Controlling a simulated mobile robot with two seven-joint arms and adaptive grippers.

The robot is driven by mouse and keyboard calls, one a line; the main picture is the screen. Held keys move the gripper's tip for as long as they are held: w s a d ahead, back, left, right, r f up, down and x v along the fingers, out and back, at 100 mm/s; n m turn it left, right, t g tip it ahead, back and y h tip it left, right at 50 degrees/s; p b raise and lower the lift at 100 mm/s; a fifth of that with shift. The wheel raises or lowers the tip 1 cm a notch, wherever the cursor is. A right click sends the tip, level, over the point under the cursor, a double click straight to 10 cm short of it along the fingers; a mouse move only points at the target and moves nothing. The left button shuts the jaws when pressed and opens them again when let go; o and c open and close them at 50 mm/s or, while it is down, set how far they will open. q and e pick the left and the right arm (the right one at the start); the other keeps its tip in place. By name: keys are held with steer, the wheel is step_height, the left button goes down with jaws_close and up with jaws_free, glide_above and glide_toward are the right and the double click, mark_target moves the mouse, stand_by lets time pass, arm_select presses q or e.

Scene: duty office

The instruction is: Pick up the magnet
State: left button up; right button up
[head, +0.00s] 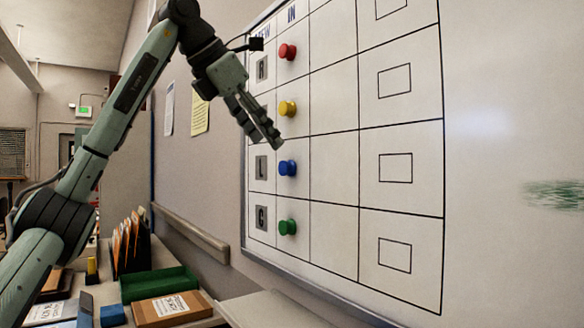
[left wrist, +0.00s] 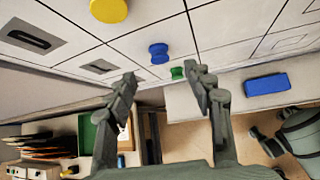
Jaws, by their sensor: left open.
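Round magnets stand on the whiteboard (head: 500,70) in one column: red (head: 287,51), yellow (head: 287,108), blue (head: 287,168) and green (head: 287,227), top to bottom. My left gripper (head: 268,133) is open and empty in front of the board, between the heights of the yellow and blue magnets in the head view. In the left wrist view, the blue magnet (left wrist: 158,53) and green magnet (left wrist: 177,73) appear between the spread fingers (left wrist: 162,82), apart from them. The yellow magnet (left wrist: 108,10) is at the top there.
Below the board, a desk holds a green tray (head: 160,284), a brown box (head: 172,308), a blue block (head: 112,315) and upright folders (head: 130,245). The left wrist view shows a blue block (left wrist: 266,84) at right. The space before the board's right part is clear.

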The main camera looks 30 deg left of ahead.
mark_target(282, 165)
arm_select(q)
steer(key=shift+m, duration=0.3)
steer(key=x, duration=0.7)
steer(key=shift+w+f, duration=0.1)
steer(key=shift+f, duration=0.1)
steer(key=shift+c, duration=0.5)
steer(key=c, duration=0.8)
